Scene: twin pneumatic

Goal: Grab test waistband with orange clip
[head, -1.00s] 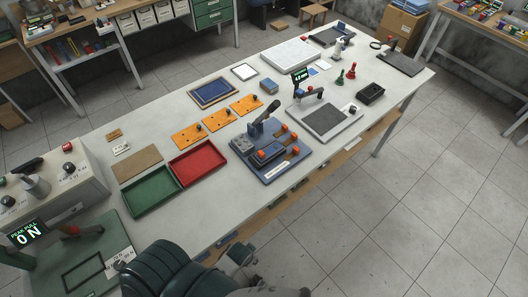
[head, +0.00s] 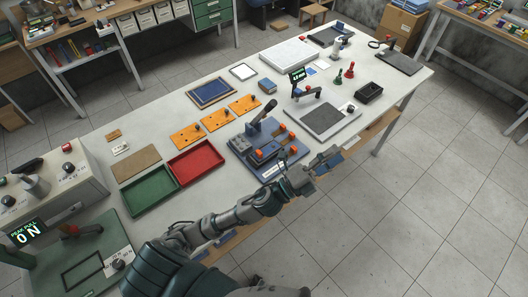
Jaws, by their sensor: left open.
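My left gripper (head: 328,161) is open at the front edge of the long table, just right of a blue-grey fixture (head: 243,143). The fixture carries a black lever (head: 264,121) and several orange knobs or clips (head: 259,155). Three orange plates with dark knobs (head: 187,137) lie behind it. I cannot make out a waistband for certain; a dark blue piece with a tan border (head: 212,91) lies further back. My right gripper is out of view.
A red tray (head: 196,162) and green tray (head: 150,191) lie left of the fixture. A grey pad station (head: 325,118) with a display and a black box (head: 369,92) stand to the right. A machine (head: 38,190) fills the left end. Floor is clear at right.

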